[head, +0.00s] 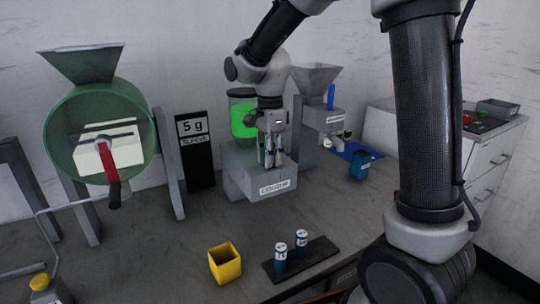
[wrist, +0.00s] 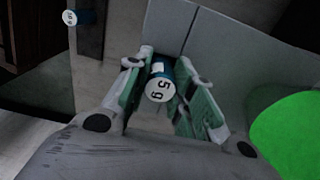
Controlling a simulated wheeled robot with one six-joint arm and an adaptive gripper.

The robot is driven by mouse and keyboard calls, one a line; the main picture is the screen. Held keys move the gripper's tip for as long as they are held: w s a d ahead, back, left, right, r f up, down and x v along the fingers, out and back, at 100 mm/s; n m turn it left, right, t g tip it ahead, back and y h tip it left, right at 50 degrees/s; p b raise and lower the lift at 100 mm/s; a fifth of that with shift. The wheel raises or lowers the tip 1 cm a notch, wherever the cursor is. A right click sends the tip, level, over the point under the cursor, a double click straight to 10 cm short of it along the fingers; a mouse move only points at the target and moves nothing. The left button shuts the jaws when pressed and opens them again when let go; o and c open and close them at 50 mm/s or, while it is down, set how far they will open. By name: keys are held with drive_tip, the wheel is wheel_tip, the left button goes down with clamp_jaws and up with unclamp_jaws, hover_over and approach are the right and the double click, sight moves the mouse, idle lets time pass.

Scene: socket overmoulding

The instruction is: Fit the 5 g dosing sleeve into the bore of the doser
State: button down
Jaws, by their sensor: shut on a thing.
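The 5 g dosing sleeve (wrist: 161,88), a teal cylinder with a white end marked "5 g", sits between the fingers of my gripper (wrist: 166,68), which is shut on it. In the head view my gripper (head: 270,158) points down at the grey doser (head: 240,183) labelled "COLOUR", with the green-filled jar behind it. The sleeve is mostly hidden by the fingers there. Whether the sleeve touches the doser is unclear.
Two other sleeves (head: 281,251) stand on a black holder (head: 318,250) at the front. A yellow cup (head: 225,264) is left of them. A "5 g SLEEVE" sign (head: 195,150) stands left of the doser; a hopper machine (head: 318,95) stands right. A blue container (head: 360,165) is farther right.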

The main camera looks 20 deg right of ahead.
drive_tip(key=shift+f, duration=0.1)
drive_tip(key=c, duration=1.2)
unclamp_jaws()
wheel_tip(320, 180, up, 12)
drive_tip(key=s+d+f+n+t, duration=0.1)
drive_tip(key=s+d+n+t, duration=0.1)
drive_tip(key=s+d+n, duration=0.5)
drive_tip(key=s+d+f+n+t, duration=0.2)
drive_tip(key=s+d+n, duration=0.6)
drive_tip(key=s, duration=0.8)
drive_tip(key=shift+f+n, duration=0.15)
drive_tip(key=shift+n, duration=0.25)
